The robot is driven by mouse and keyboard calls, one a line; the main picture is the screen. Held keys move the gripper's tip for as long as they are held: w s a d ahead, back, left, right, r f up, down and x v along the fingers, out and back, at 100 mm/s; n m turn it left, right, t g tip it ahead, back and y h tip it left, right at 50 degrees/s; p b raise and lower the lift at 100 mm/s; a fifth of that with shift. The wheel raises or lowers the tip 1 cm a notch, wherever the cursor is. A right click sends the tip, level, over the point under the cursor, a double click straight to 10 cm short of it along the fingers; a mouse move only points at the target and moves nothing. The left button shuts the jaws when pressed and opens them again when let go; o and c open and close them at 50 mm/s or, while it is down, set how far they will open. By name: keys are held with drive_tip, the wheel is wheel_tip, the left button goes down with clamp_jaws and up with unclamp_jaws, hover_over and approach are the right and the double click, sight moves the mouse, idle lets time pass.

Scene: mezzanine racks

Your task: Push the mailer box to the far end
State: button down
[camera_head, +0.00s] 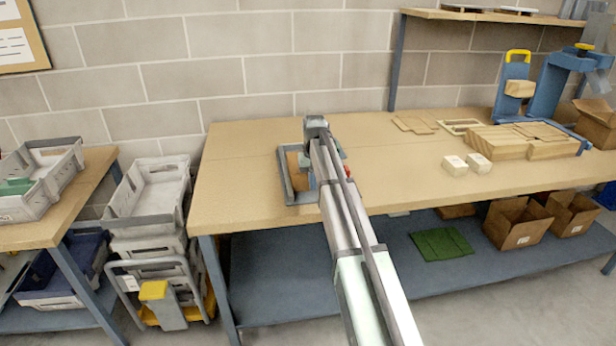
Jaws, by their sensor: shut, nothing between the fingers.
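A brown cardboard box, which looks like the mailer box (293,164), lies inside a shallow blue-grey tray (289,192) on the left part of the wooden workbench. My arm reaches over the bench from the lower right and covers the right side of the tray and box. My gripper (309,184) shows only in a small part beside the arm, low at the tray, just right of the box. It is shut and holds nothing. Whether it touches the box cannot be told.
The workbench (240,160) is clear left of the tray. Two small white boxes (455,165), wooden blocks (500,143) and flat cardboard pieces (415,122) lie to the right. A brick wall stands behind. Stacked grey crates (150,190) stand left of the bench.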

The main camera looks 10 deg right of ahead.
drive_tip(key=shift+w, duration=0.15)
idle(0.3)
drive_tip(key=shift+w, duration=0.45)
drive_tip(key=shift+w, duration=0.1)
drive_tip(key=shift+w, duration=0.5)
drive_tip(key=shift+w, duration=0.1)
idle(0.5)
drive_tip(key=shift+w, duration=0.55)
drive_tip(key=shift+w, duration=0.1)
drive_tip(key=shift+w, duration=0.5)
drive_tip(key=shift+w, duration=0.1)
idle(0.5)
